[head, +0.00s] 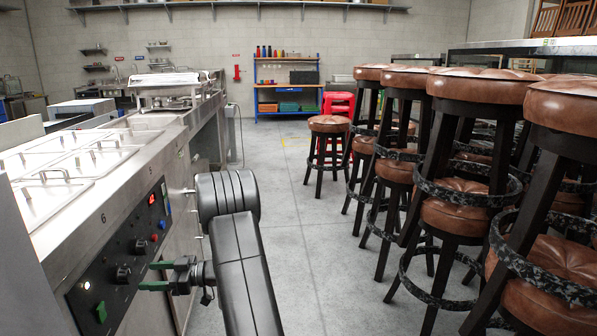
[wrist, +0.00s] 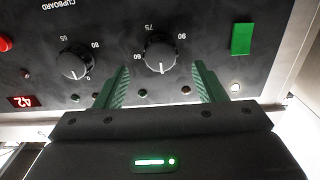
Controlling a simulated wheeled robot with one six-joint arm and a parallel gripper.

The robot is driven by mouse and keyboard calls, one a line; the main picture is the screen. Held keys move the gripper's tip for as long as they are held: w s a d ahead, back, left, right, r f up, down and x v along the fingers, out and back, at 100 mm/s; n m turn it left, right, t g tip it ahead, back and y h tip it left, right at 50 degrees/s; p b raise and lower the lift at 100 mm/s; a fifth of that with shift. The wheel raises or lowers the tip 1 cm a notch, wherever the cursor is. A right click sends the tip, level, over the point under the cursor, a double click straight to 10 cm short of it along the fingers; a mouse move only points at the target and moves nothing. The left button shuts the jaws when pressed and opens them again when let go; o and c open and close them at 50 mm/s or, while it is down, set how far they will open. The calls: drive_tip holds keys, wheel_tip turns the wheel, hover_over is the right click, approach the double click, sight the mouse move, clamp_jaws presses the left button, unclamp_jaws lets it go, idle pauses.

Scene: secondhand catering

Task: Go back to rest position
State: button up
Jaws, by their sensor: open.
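My gripper (head: 155,276) is in front of the black control panel (head: 75,293) on the side of the steel counter. Its two green fingers are spread apart with nothing held; they also show in the wrist view (wrist: 161,72). In the wrist view a black and silver knob (wrist: 160,55) appears between and beyond the fingertips, and I cannot tell the exact gap to it. A second knob (wrist: 73,64) is left of the fingers. A green switch (wrist: 241,38) is to their right. My dark arm reaches up from the bottom of the head view.
The steel counter (head: 175,135) with lidded wells runs along the left. Several brown-topped stools (head: 475,85) crowd the right. Open grey floor (head: 305,240) lies between them. A blue shelf unit (head: 288,82) and red stools (head: 339,104) stand at the back.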

drive_tip(key=d, duration=0.7)
drive_tip(key=shift+w+p, duration=0.3)
drive_tip(key=shift+w, duration=0.05)
